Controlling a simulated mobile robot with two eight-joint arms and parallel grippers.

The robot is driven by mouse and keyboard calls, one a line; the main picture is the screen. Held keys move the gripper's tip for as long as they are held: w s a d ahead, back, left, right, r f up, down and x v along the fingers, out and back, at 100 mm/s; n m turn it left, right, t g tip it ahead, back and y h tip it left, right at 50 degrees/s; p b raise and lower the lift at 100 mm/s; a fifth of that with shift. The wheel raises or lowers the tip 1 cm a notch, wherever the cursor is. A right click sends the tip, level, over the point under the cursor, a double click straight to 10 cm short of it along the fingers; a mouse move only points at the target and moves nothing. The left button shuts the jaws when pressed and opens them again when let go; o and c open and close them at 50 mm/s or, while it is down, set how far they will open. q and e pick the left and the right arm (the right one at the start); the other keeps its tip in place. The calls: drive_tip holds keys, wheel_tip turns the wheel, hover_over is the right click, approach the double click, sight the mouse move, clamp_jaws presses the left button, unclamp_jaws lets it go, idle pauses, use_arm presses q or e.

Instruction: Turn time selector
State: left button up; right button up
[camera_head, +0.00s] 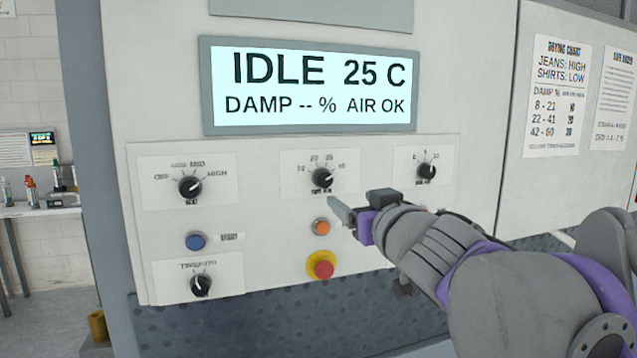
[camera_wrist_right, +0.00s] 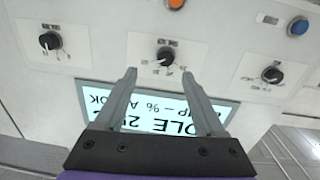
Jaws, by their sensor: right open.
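The time selector is probably the middle black knob (camera_head: 322,178), on a white plate with numbers around it. Its white pointer leans to the upper right. The knob also shows in the right wrist view (camera_wrist_right: 166,56), just beyond and between the fingertips. My right gripper (camera_head: 342,208) is just below and right of the knob in the head view. In the wrist view my right gripper (camera_wrist_right: 159,76) has its two fingers apart, with nothing between them. I cannot tell whether a finger touches the panel. My left gripper is not in view.
Other knobs sit at the left (camera_head: 190,187), right (camera_head: 426,171) and lower left (camera_head: 201,285). A blue button (camera_head: 196,241), an orange button (camera_head: 321,227) and a red stop button (camera_head: 321,266) are close by. The display (camera_head: 315,88) above reads IDLE 25 C.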

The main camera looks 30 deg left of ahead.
sight(325, 180)
drive_tip(key=shift+y, duration=0.3)
drive_tip(key=p+x, duration=0.1)
drive_tip(key=x, duration=0.2)
drive_tip(key=p+x, duration=0.1)
drive_tip(key=x, duration=0.2)
drive_tip(key=r+p+x, duration=0.1)
drive_tip(key=x, duration=0.2)
drive_tip(key=shift+s+a, duration=0.25)
drive_tip(key=shift+a, duration=0.25)
drive_tip(key=shift+x, duration=0.75)
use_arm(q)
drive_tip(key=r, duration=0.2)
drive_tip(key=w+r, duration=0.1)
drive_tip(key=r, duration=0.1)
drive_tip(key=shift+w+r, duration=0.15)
use_arm(e)
drive_tip(key=shift+f, duration=0.2)
clamp_jaws()
